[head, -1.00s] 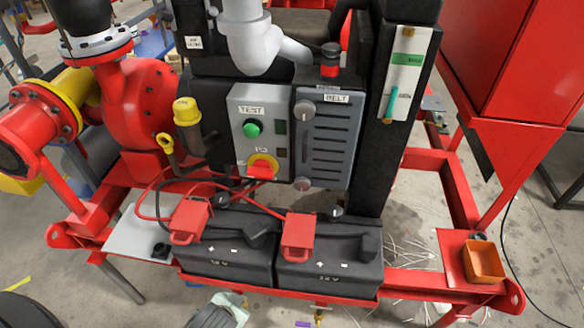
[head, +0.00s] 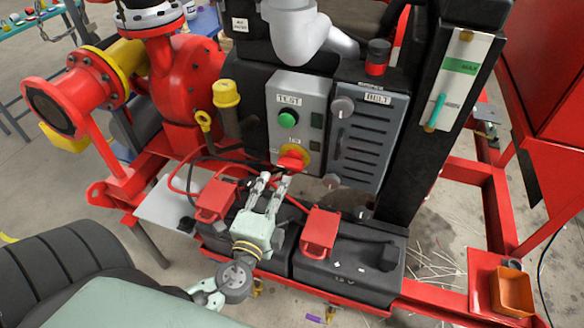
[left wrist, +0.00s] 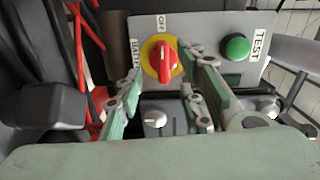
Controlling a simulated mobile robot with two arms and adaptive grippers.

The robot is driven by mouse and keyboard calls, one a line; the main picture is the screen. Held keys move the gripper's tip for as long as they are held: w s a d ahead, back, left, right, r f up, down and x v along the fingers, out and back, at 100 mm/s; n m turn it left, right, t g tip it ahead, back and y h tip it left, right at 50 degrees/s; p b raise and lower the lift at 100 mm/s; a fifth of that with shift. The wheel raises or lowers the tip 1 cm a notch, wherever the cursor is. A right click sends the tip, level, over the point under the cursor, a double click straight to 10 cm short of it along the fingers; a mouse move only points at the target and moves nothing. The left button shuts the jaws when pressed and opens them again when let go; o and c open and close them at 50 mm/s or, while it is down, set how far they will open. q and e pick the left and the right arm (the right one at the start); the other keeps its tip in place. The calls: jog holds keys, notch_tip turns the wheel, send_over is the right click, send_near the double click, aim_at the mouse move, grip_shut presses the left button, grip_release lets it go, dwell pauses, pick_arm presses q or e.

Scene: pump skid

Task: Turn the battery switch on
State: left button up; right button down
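The battery switch (head: 291,160) is a red handle on a round yellow plate, low on the grey control box (head: 315,100), below the green TEST button (head: 287,119). In the left wrist view the red handle (left wrist: 166,60) lies between my left fingers, beyond their tips, with an "OFF" label beside the plate. My left gripper (head: 267,180) is just in front of and below the switch in the head view. Its fingers (left wrist: 160,85) are spread apart and hold nothing. I cannot tell whether a fingertip touches the handle. My right gripper is not in view.
Two black batteries with red terminal covers (head: 321,232) sit below the box, with red and black cables around them. A BELT guard (head: 366,140) with knobs stands right of the box. A yellow-capped filler (head: 226,94) stands left. An orange tray (head: 514,291) is at lower right.

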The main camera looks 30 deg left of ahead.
aim_at(289, 168)
pick_arm(q)
jog(key=shift+w+d+r+m+h, duration=0.15)
jog(key=shift+d+m+h, duration=0.15)
jog(key=shift+m, duration=0.2)
jog(key=shift+w+r, duration=0.1)
jog(key=shift+w, duration=0.15)
jog(key=p+x, duration=0.2)
jog(key=x, duration=0.4)
jog(key=shift+w+p, duration=0.15)
jog(key=shift+p, duration=0.2)
jog(key=shift+w+a, duration=0.1)
jog(key=shift+w, duration=0.4)
grip_shut()
